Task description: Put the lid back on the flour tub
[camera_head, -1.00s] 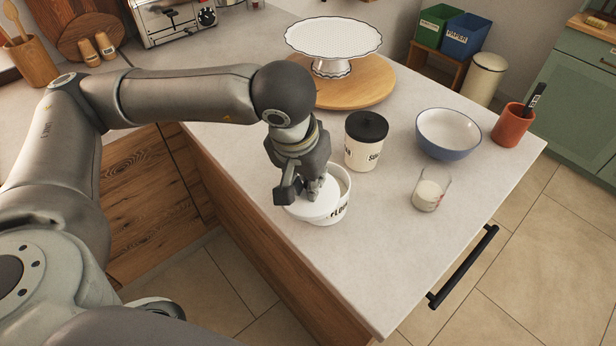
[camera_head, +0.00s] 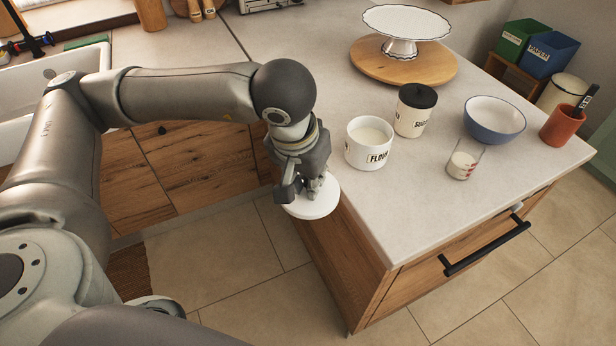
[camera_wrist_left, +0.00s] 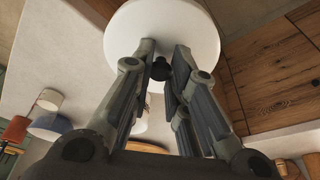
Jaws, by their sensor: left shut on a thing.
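The flour tub (camera_head: 368,146) is a white round tub labelled FLOUR, upright on the counter in the head view. Its top is uncovered and pale flour shows inside. My left gripper (camera_head: 311,190) is shut on the white round lid (camera_head: 318,203), to the left of the tub and apart from it, past the counter's left edge. In the left wrist view, the gripper's fingers (camera_wrist_left: 160,68) close on a dark knob at the middle of the lid (camera_wrist_left: 180,25). My right gripper is not in view.
A sugar tub with a black lid (camera_head: 414,108) stands right behind the flour tub. A measuring glass (camera_head: 464,160), a blue bowl (camera_head: 494,120), a terracotta pot (camera_head: 563,125) and a cake stand (camera_head: 404,30) on a wooden board are farther off. The counter's front is clear.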

